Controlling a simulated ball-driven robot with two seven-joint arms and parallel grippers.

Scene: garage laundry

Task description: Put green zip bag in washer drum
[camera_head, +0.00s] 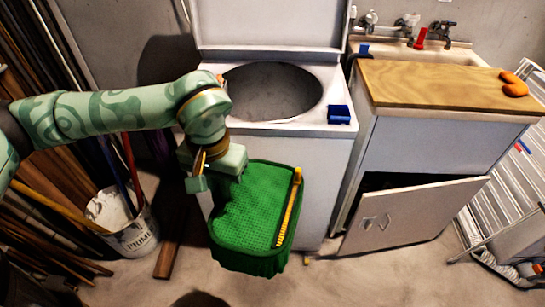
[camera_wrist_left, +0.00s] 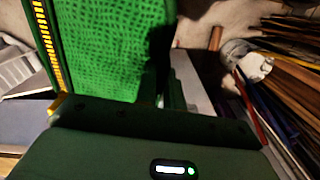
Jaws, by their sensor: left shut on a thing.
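The green zip bag (camera_head: 245,215) has a yellow zip along its right side and hangs in front of the washer. My left gripper (camera_head: 219,177) is shut on the bag's upper left part and holds it off the floor. The bag also fills the upper middle of the left wrist view (camera_wrist_left: 105,45); the fingertips are mostly hidden there. The top-loading washer (camera_head: 325,85) has its lid up, and its round drum opening (camera_head: 270,92) is open, above and behind the bag. My right gripper is not in view.
A blue block (camera_head: 339,115) lies on the washer's front right corner. Right of it stands a wood-topped cabinet (camera_head: 440,85) with its door (camera_head: 400,220) ajar. A white bucket (camera_head: 130,235) and long boards stand at the left.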

